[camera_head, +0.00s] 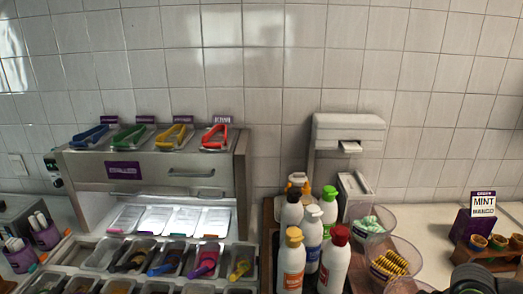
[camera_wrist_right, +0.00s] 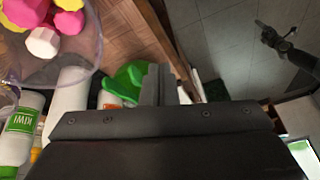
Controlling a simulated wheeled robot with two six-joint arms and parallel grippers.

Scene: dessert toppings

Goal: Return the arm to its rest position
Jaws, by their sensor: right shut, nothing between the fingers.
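In the right wrist view my right gripper (camera_wrist_right: 158,85) shows its two narrow dark fingers close together, shut with nothing between them. A green piece (camera_wrist_right: 125,82) appears just left of the fingers in that picture; I cannot tell the gap between them. In the head view a dark part of my right arm shows low at the right edge, and the right fingers cannot be made out there. My left gripper does not show in the head view.
Sauce bottles (camera_head: 291,262) stand at the centre front, beside clear bowls (camera_head: 403,257). A topping counter with coloured tongs (camera_head: 214,137) fills the left. The wrist view shows a clear bowl (camera_wrist_right: 85,60) and a KIWI bottle (camera_wrist_right: 20,128).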

